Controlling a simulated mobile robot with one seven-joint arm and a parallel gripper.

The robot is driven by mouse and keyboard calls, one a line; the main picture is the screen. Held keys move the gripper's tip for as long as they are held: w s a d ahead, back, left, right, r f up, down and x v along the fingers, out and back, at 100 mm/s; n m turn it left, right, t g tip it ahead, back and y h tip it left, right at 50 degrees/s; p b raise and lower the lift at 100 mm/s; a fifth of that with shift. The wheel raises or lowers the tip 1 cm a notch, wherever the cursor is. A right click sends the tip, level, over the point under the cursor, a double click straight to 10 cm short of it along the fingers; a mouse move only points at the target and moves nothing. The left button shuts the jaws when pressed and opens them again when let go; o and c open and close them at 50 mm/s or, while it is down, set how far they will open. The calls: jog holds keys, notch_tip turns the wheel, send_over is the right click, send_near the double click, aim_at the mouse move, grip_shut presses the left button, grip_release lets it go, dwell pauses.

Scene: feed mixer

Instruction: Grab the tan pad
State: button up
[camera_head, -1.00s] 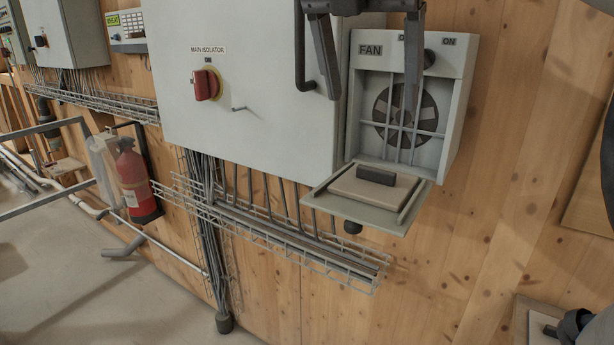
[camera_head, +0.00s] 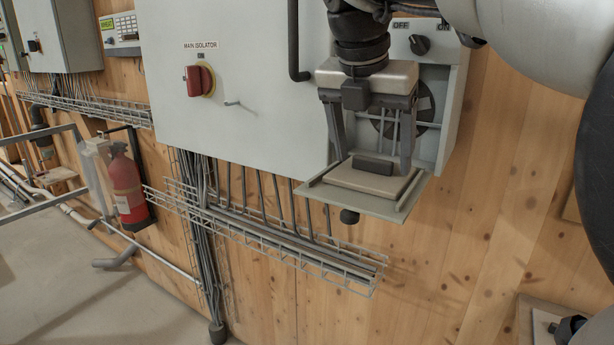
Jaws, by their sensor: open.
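The tan pad (camera_head: 362,184) lies flat on the lowered grey flap (camera_head: 398,212) of the fan box (camera_head: 456,110). A dark grip block (camera_head: 372,166) sits on top of the pad. My gripper (camera_head: 371,162) points down over the pad, its jaws wide apart. One finger is at the left of the dark block and the other at the right, near the pad's far part. I cannot tell whether the fingertips touch the pad. My gripper hides much of the fan grille.
The grey main isolator cabinet (camera_head: 240,110) with a red knob (camera_head: 199,80) and a black handle (camera_head: 293,42) stands left of the fan box. A wire cable tray (camera_head: 270,240) runs below. A fire extinguisher (camera_head: 127,190) hangs at the left.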

jog(key=shift+w+f, duration=0.1)
jog(key=shift+f, duration=0.05)
jog(key=c, duration=1.2)
